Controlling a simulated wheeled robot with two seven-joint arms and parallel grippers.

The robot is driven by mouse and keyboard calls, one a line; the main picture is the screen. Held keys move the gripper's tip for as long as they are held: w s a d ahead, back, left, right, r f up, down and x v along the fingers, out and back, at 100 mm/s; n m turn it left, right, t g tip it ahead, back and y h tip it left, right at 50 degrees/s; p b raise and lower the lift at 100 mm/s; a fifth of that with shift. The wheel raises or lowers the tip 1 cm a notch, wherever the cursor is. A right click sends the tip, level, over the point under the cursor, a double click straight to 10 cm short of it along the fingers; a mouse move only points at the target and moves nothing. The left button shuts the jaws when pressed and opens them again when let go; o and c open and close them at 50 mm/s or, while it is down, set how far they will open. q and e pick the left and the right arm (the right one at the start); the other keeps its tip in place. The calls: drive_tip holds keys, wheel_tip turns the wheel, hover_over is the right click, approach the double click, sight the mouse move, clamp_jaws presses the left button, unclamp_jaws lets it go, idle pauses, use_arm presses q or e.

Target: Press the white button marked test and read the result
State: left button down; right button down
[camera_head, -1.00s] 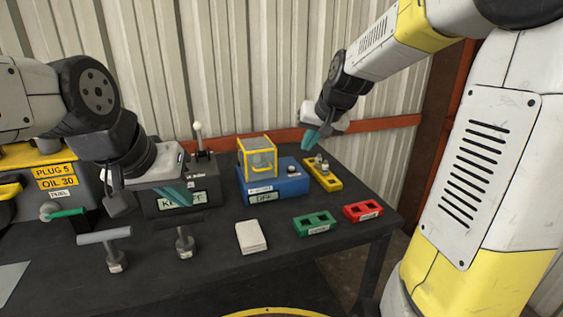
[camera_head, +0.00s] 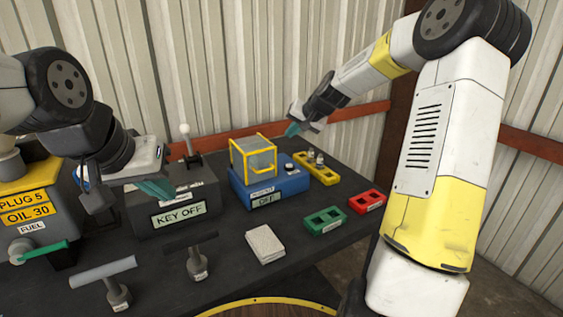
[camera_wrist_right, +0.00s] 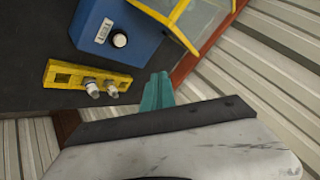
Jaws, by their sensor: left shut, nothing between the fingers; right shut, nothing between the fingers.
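A blue box (camera_head: 287,186) with a yellow-framed clear guard (camera_head: 254,157) stands on the dark table; its front display (camera_head: 264,200) appears to read OFF. A small round white button (camera_head: 288,168) sits on its top, right of the guard. The button (camera_wrist_right: 120,40) and a small label, too small to read, show on the blue box (camera_wrist_right: 105,28) in the right wrist view. My right gripper (camera_head: 292,129) is shut and empty, above and behind the button, apart from it; its teal fingertips (camera_wrist_right: 158,90) also show. My left gripper (camera_head: 157,188) is shut and empty before a grey box.
The grey box (camera_head: 150,210) reads KEY OFF and carries a lever. A yellow holder (camera_head: 325,175) with small metal parts, green (camera_head: 325,221) and red (camera_head: 367,202) holders, a white pad (camera_head: 265,245) and two T-handled tools stand on the table. The corrugated wall is close behind.

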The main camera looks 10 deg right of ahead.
sight(291, 166)
drive_tip(key=shift+f, duration=4.4)
drive_tip(key=shift+f, duration=0.4)
drive_tip(key=shift+f, duration=0.4)
drive_tip(key=shift+r, duration=0.8)
drive_tip(key=shift+r, duration=2.5)
